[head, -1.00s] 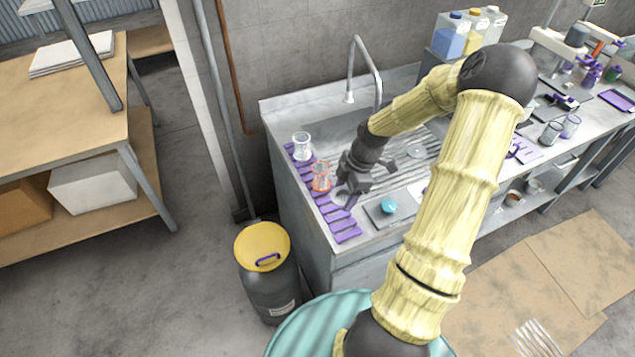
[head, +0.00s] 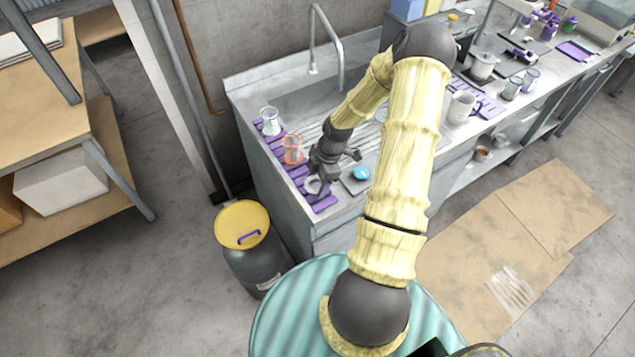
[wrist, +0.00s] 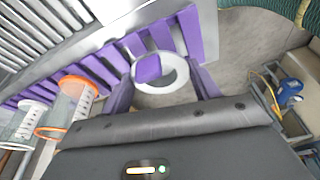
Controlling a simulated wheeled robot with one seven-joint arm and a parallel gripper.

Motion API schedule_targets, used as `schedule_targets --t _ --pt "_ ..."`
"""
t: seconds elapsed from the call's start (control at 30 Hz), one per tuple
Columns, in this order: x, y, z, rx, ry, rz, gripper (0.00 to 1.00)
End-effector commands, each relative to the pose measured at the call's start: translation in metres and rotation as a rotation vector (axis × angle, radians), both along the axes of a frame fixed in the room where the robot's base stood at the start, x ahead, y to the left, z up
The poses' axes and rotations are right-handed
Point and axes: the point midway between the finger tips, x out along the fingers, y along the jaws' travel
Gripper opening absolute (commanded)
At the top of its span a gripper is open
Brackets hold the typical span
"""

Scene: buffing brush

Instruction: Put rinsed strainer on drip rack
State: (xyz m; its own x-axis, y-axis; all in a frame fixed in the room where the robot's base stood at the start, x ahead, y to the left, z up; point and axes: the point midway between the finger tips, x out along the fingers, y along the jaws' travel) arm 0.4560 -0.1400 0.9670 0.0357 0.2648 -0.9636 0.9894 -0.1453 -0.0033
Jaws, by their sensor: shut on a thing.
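The strainer, a small white ring (head: 313,185), is at the near end of the purple slatted drip rack (head: 325,204). My gripper (head: 316,186) reaches down over that end and is shut on the strainer. In the wrist view the strainer (wrist: 180,75) sits between the two fingers of my gripper (wrist: 163,80), and a purple patch shows through its opening. The drip rack's slats (wrist: 187,32) show just beyond it. I cannot tell whether the strainer touches the slats or is held slightly above them.
An orange-marked beaker (head: 292,150) and a clear beaker (head: 269,121) stand farther along the rack. A blue round item (head: 361,173) lies on a grey tray beside my gripper. The sink and tap (head: 340,60) are behind. A yellow-lidded bin (head: 240,226) stands on the floor.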

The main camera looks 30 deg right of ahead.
Motion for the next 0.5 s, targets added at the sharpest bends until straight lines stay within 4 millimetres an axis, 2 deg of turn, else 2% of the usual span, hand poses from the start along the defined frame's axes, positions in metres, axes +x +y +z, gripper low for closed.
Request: schedule_targets --t 0.13,0.5 --pt "0.0 0.001 -0.015 0.0 0.001 0.002 0.36" --pt "0.0 0.001 -0.02 0.0 -0.001 0.004 0.36"
